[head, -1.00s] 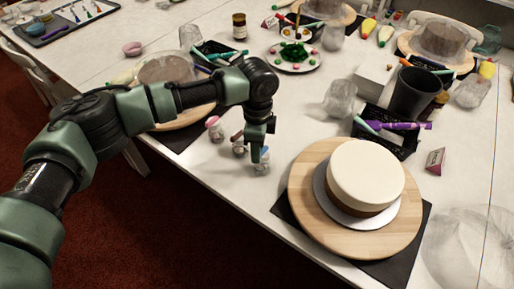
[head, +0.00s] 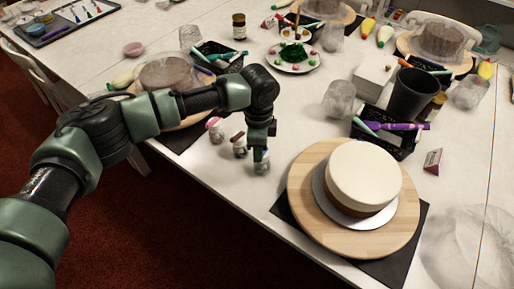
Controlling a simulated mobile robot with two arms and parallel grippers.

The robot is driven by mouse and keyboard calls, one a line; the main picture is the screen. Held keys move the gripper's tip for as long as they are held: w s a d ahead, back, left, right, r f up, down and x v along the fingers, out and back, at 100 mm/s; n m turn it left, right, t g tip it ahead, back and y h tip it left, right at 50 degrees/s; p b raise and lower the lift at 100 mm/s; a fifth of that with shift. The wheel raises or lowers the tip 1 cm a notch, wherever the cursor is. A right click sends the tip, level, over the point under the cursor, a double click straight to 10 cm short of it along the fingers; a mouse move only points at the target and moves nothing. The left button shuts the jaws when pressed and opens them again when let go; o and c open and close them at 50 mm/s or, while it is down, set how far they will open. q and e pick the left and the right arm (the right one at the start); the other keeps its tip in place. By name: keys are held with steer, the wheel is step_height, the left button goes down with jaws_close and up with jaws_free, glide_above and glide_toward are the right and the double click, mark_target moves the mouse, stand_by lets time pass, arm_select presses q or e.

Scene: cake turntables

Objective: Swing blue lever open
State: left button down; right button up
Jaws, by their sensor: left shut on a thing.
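A small clear jar with a blue top (head: 262,168) stands near the table's front edge, left of the cake. The blue lever (head: 265,156) on it is small and mostly hidden by my gripper. My left gripper (head: 259,154) points down onto this jar's top and is shut on the blue lever. How far the lever is swung cannot be made out. My right gripper is not in view.
A jar with a brown top (head: 239,146) and one with a pink top (head: 214,130) stand close by on the left. A white-topped cake (head: 364,172) on a wooden turntable (head: 308,222) is at the right. A black caddy (head: 398,143) stands behind it.

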arm_select(q)
steer(key=w+d+n+p, duration=0.1)
steer(key=d+n+p, duration=0.5)
steer(key=n, duration=1.2)
steer(key=shift+w+p, duration=0.25)
steer(key=shift+p, duration=2.15)
steer(key=shift+d, duration=0.15)
steer(key=c, duration=1.5)
jaws_free()
steer(key=shift+r, duration=0.1)
